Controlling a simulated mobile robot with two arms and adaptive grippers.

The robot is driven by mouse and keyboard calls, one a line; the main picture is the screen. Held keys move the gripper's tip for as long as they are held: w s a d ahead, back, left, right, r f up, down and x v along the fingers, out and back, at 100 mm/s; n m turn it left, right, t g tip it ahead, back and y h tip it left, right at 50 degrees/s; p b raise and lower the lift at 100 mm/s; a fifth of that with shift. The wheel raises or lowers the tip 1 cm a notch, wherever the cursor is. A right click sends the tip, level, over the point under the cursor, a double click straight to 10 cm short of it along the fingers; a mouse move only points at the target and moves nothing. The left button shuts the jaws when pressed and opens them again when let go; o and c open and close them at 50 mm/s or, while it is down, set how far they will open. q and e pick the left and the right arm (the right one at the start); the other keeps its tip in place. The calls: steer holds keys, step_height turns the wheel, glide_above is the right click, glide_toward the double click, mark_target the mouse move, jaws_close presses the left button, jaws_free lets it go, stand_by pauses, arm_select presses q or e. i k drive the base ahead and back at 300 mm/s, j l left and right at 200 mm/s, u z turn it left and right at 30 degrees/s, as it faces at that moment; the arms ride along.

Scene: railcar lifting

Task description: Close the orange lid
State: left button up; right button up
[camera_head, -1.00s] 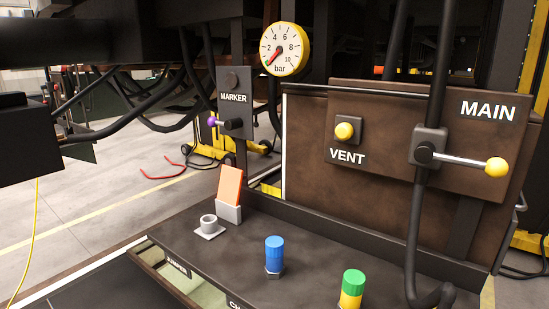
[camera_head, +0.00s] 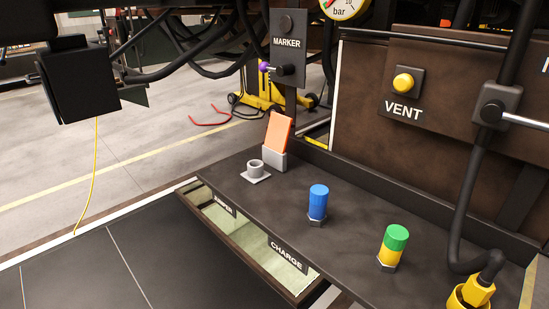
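A flat orange panel (camera_head: 279,132) stands raised and slightly tilted at a small grey box (camera_head: 274,158). The box sits at the back left of the dark bench top (camera_head: 352,220). The panel is the only orange lid-like piece near the bench; I cannot make out a hinge. Neither of my grippers shows in this view.
A grey ring-shaped socket (camera_head: 256,169) stands left of the box. A blue cap (camera_head: 318,201) and a green-topped yellow cylinder (camera_head: 393,247) stand farther right. A MARKER panel (camera_head: 287,47) with a purple-tipped lever rises behind. A tray labelled CHARGE (camera_head: 287,255) lies along the front.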

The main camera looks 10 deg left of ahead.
mark_target(279, 126)
steer(key=i+j+z, duration=0.15)
steer(key=i+j, duration=0.15)
steer(key=j, duration=0.15)
steer(key=i+j+z, duration=0.1)
steer(key=i+j, duration=0.2)
steer(key=j, duration=0.15)
